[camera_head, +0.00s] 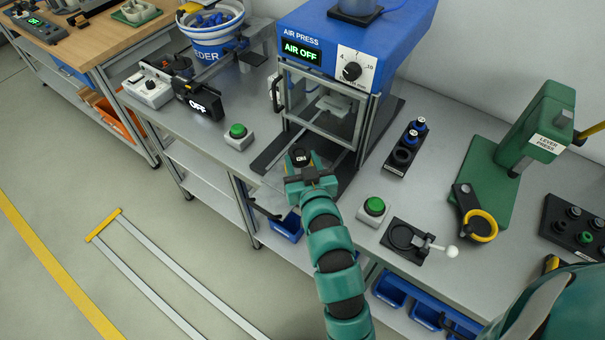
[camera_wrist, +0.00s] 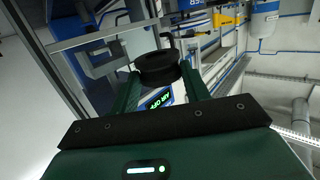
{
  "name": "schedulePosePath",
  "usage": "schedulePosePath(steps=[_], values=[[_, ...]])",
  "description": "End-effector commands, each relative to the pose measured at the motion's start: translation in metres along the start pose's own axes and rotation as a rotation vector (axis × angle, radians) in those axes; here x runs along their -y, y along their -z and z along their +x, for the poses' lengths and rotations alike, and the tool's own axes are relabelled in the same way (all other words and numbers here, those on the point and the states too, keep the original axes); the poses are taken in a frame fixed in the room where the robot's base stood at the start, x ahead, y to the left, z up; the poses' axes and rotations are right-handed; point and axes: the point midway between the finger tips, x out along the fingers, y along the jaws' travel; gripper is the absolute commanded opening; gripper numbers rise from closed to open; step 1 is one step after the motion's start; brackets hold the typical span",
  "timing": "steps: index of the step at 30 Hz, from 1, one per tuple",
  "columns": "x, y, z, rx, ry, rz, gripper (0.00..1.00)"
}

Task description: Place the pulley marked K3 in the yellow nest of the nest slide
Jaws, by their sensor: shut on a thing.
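My gripper (camera_head: 303,165) is shut on a black pulley (camera_head: 299,156), held in front of the air press, above the bench's front edge. A small pale mark shows on the pulley's top, too small to read surely. In the wrist view the black pulley (camera_wrist: 158,68) sits between the two green fingertips of my gripper (camera_wrist: 160,78). A yellow ring-shaped nest (camera_head: 481,225) on a black piece (camera_head: 461,198) lies on the bench at the right, beside the lever press; it looks empty. I cannot tell for certain that this is the nest slide.
The blue air press (camera_head: 330,45) reads AIR OFF; its framed opening is just beyond my gripper. A black rack (camera_head: 402,158) with blue-topped parts stands right of it. Green buttons (camera_head: 374,206) (camera_head: 237,131), a clamp with a white knob (camera_head: 410,238) and the green lever press (camera_head: 520,140) occupy the bench.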

Motion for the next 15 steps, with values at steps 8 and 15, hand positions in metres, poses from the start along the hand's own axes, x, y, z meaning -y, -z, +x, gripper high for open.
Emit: schedulePosePath(steps=[8, 15], values=[[-0.006, -0.019, 0.025, -0.003, -0.001, 0.0, 0.2], [-0.01, -0.029, 0.042, 0.004, -0.002, -0.002, 0.2]])
